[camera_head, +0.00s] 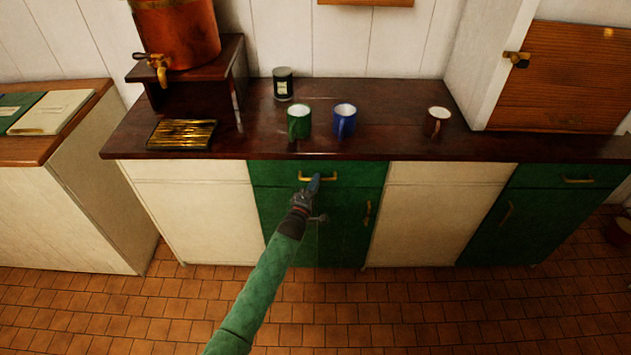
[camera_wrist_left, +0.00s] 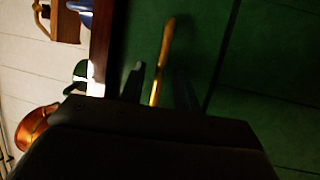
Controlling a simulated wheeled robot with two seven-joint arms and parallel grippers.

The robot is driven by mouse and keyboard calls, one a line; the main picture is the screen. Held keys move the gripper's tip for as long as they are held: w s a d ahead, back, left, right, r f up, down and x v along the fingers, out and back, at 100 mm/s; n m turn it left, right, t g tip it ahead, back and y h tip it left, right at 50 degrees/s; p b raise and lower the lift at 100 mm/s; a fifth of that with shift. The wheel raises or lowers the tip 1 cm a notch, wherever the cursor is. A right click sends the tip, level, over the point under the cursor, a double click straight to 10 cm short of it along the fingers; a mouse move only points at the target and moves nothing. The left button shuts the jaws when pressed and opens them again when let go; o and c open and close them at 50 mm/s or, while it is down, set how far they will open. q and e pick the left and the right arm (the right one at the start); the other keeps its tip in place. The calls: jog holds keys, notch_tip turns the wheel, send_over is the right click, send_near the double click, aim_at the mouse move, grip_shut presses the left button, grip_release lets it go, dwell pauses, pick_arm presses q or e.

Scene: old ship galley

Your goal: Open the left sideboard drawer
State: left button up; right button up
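The left sideboard drawer (camera_head: 275,172) is the green front under the dark counter, left of centre. It looks shut, flush with the fronts beside it. Its brass bar handle (camera_head: 330,179) is partly hidden behind my left gripper (camera_head: 314,184). In the left wrist view the handle (camera_wrist_left: 165,45) runs between the two fingers of my left gripper (camera_wrist_left: 159,88), with a gap visible on each side. The fingers are open; I cannot tell whether either touches the handle. My right gripper is not in view.
On the counter (camera_head: 400,148) stand a green mug (camera_head: 299,121), a blue mug (camera_head: 345,120), a brown mug (camera_head: 437,122) and a dark tin (camera_head: 283,84). A green cupboard door (camera_head: 345,225) is below the drawer. Another green drawer (camera_head: 545,176) is at right. The tiled floor (camera_head: 400,310) in front is clear.

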pick_arm(q)
jog(key=shift+w+d, duration=0.15)
jog(key=shift+w, duration=0.15)
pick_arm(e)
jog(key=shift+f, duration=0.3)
pick_arm(q)
jog(key=shift+c, duration=0.4)
grip_shut()
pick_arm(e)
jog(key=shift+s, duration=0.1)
pick_arm(q)
jog(key=shift+s, duration=0.1)
